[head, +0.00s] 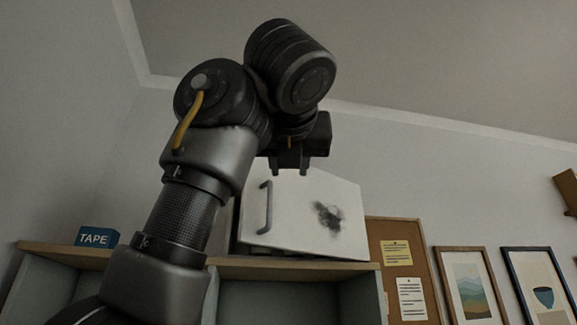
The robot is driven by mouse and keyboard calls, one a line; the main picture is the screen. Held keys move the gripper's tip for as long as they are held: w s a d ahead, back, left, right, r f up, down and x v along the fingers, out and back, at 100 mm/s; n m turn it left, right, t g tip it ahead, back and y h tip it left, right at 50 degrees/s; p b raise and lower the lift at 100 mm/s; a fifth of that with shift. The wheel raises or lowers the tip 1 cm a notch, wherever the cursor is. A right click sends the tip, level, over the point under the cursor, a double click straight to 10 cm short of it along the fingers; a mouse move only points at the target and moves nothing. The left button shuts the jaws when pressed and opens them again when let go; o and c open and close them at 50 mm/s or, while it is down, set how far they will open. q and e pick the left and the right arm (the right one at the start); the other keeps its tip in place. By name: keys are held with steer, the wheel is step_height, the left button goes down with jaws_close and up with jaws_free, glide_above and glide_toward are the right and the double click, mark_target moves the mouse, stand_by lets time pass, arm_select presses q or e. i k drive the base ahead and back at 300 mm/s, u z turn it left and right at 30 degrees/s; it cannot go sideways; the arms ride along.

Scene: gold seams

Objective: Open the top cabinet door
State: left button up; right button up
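A white cabinet door (300,210) with a dark smudge stands above a wooden-topped shelf unit. It has a grey vertical bar handle (266,208) near its left edge. A dark strip shows along the door's left side; I cannot tell whether the door is ajar. My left arm comes up from the lower left and bends over. My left gripper (289,170) points down in front of the door's top edge, above and right of the handle and apart from it. Its two fingertips look spread, with nothing between them. My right gripper is out of view.
A blue box marked TAPE (97,237) sits on the shelf unit's top board (290,269) at left. A corkboard (399,262) and framed pictures (469,283) hang at right. A brown object (567,190) is at the far right edge.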

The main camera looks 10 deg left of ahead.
mark_target(320, 212)
steer(key=z, duration=2)
steer(key=i, duration=0.9)
steer(key=u, duration=2.8)
